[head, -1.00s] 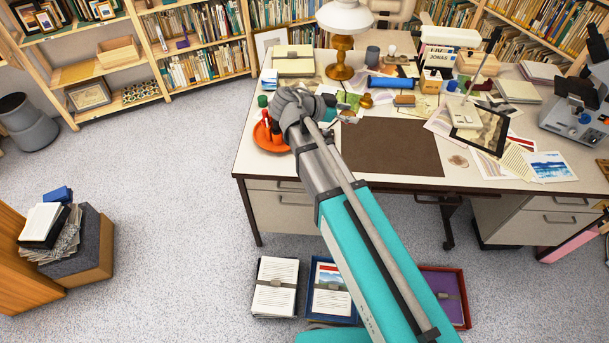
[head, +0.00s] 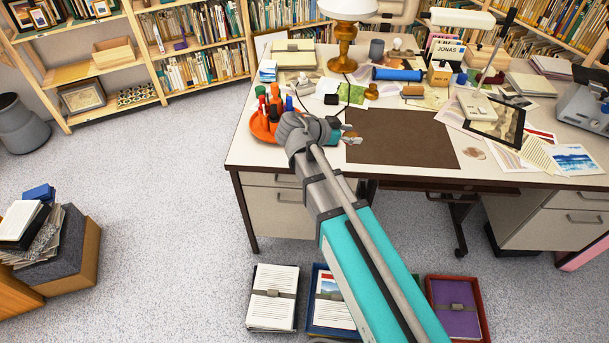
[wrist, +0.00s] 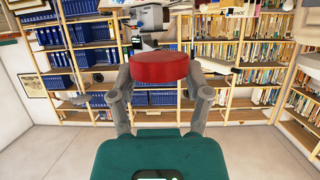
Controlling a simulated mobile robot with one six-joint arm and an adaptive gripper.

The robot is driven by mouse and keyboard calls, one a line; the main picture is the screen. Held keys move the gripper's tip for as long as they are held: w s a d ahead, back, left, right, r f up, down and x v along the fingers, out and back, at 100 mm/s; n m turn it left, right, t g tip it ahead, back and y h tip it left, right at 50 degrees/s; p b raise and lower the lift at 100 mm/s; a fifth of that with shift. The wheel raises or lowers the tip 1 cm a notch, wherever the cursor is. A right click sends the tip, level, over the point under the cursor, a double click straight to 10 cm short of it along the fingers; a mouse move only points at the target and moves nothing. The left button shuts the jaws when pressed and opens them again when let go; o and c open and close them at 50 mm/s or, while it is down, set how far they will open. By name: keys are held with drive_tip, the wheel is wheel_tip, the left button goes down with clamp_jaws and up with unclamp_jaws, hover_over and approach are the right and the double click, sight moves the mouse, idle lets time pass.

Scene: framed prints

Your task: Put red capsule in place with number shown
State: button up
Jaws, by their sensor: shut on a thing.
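The red capsule (wrist: 159,68) is a short, round red piece between the two grey fingers in the wrist view. My gripper (wrist: 159,76) is shut on it and holds it up in the air. In the head view my gripper (head: 347,136) is above the desk's left part, by the brown mat; I cannot make out the capsule there. No number for a place can be read in these frames. A tray with several round spots (head: 137,95) stands on a low shelf at the back left, too small to read.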

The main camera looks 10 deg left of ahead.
drive_tip(key=shift+t, duration=0.3)
wheel_tip(320, 180, down, 5)
drive_tip(key=b, duration=0.3)
drive_tip(key=shift+s+b, duration=0.1)
drive_tip(key=shift+b, duration=0.3)
drive_tip(key=w+a+f+b, duration=0.1)
drive_tip(key=a+f+b, duration=0.2)
drive_tip(key=a, duration=0.1)
drive_tip(key=w+a+f+b, duration=0.1)
drive_tip(key=a+f+b, duration=0.2)
drive_tip(key=a, duration=0.1)
drive_tip(key=w+a+f+b, duration=0.1)
drive_tip(key=a+f+b, duration=0.2)
drive_tip(key=a, duration=0.1)
drive_tip(key=shift+w+a, duration=0.3)
drive_tip(key=shift+w+a+f+b, duration=0.15)
drive_tip(key=shift+a+f+b, duration=0.3)
drive_tip(key=shift+f+b, duration=0.3)
drive_tip(key=shift+d+f+b, duration=0.1)
drive_tip(key=shift+f+b, duration=1.15)
drive_tip(key=shift+f, duration=0.05)
